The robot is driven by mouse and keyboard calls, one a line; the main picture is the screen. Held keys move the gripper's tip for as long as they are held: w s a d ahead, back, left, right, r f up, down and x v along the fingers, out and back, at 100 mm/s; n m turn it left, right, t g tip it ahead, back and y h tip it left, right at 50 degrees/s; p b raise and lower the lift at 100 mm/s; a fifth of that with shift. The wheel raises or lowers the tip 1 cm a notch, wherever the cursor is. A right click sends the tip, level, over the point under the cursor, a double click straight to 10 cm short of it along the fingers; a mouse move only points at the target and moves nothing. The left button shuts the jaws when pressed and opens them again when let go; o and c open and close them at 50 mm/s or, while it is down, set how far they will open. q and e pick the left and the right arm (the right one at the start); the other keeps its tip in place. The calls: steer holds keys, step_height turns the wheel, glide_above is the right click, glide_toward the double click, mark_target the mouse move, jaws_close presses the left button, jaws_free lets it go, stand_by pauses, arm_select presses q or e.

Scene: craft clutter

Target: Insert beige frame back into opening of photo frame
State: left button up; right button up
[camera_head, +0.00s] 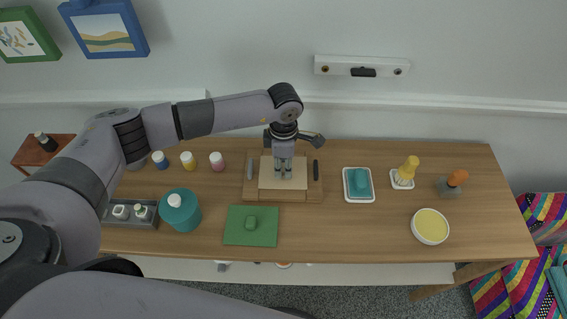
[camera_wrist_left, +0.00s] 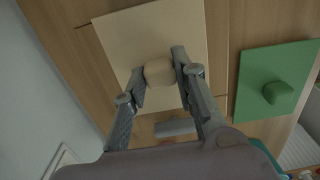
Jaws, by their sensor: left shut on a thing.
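The beige frame back (camera_head: 268,180) is a flat square panel with a round beige knob (camera_wrist_left: 158,73). My left gripper (camera_head: 284,173) points down with its fingers shut on this knob, one on each side. The panel (camera_wrist_left: 125,38) also shows in the left wrist view. The panel covers the frame's middle and hides the opening. I cannot tell whether it sits in the opening or just above it. My right gripper is not in view.
A green panel with a knob (camera_head: 236,230) lies just in front of the photo frame. A teal pot (camera_head: 181,222) stands to the left, with small paint bottles behind.

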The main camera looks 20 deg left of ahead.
arm_select(q)
steer(key=shift+f, duration=0.2)
steer(key=o, duration=1.2)
steer(key=shift+c, duration=0.2)
steer(key=shift+r, duration=0.1)
